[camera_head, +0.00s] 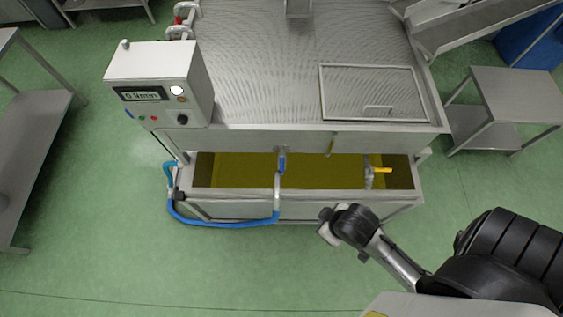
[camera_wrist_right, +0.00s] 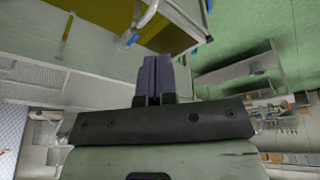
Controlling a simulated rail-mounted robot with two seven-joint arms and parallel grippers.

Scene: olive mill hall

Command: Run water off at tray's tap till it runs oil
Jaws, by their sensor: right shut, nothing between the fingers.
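The steel tray (camera_head: 345,204) under the machine holds yellow-green liquid (camera_head: 240,172). A tap with a yellow lever (camera_head: 381,170) stands at the tray's right end, its lever pointing right. A pipe with a blue handle or fitting (camera_head: 281,162) hangs at the tray's middle. A pipe with a blue part (camera_wrist_right: 128,40) also shows beside the liquid in the right wrist view. My right gripper (camera_head: 328,228) is just in front of the tray, below and left of the yellow lever. Its fingers (camera_wrist_right: 157,75) are shut and empty. No running stream can be made out. My left gripper is out of view.
A blue hose (camera_head: 215,224) loops along the tray's front left. A control box (camera_head: 160,85) with a display sits on the machine's left. A steel table (camera_head: 515,97) stands at right, a bench (camera_head: 35,130) at left. The green floor in front is clear.

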